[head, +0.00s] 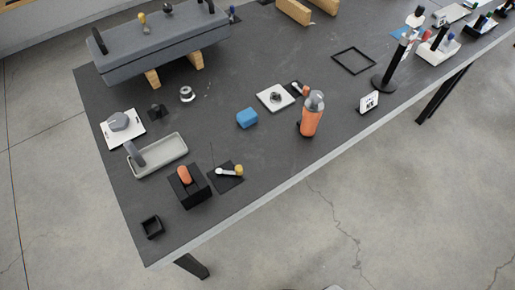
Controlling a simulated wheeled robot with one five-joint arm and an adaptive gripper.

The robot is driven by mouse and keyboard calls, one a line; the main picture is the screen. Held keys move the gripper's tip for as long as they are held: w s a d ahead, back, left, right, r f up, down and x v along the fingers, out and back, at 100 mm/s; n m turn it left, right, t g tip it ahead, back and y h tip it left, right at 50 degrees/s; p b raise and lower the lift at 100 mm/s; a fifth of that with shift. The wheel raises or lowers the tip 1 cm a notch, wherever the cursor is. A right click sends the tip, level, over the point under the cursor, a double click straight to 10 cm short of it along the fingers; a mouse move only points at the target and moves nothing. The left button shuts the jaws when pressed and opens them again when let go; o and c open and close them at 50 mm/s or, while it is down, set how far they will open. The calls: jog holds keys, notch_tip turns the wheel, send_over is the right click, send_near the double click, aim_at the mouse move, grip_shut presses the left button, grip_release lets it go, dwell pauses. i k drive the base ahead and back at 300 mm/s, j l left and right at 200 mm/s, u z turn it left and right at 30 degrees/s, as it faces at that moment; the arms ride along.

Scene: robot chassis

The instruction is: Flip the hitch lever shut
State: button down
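No part is labelled as the hitch lever, and I cannot tell which one it is. A long grey chassis-like body (165,48) rests on wooden blocks at the back left of the dark table. A small yellow-topped part (143,20) and a dark knob (168,9) stand up from its top. Nearer the front, a pale lever with a yellow knob (230,170) lies low across a black plate. A small lever with an orange end (301,89) sits on another dark plate near the table's middle. My gripper is not in view.
The dark table (230,215) has a pale front edge. An orange bottle (312,115), a blue block (247,118), a grey tray (170,163) and a black block with an orange handle (189,190) stand on it. A black stand (385,82) rises at right.

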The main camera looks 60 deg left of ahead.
aim_at(239, 168)
jog(key=i+z, duration=0.1)
jog(key=z, duration=0.3)
jog(key=j+z, duration=0.15)
jog(key=z, duration=0.3)
jog(key=i+j+z, duration=0.15)
jog(key=z, duration=0.25)
jog(key=j+z, duration=0.1)
jog(key=z, duration=0.85)
jog(key=j+z, duration=0.15)
jog(key=z, duration=0.3)
jog(key=k+z, duration=0.1)
jog(key=z, duration=0.85)
jog(key=k+z, duration=0.15)
jog(key=z, duration=0.3)
jog(key=k+z, duration=0.1)
jog(key=z, duration=0.35)
jog(key=l+z, duration=0.1)
jog(key=z, duration=0.4)
jog(key=k+l+z, duration=0.1)
jog(key=z, duration=0.35)
jog(key=l+z, duration=0.15)
jog(key=z, duration=0.3)
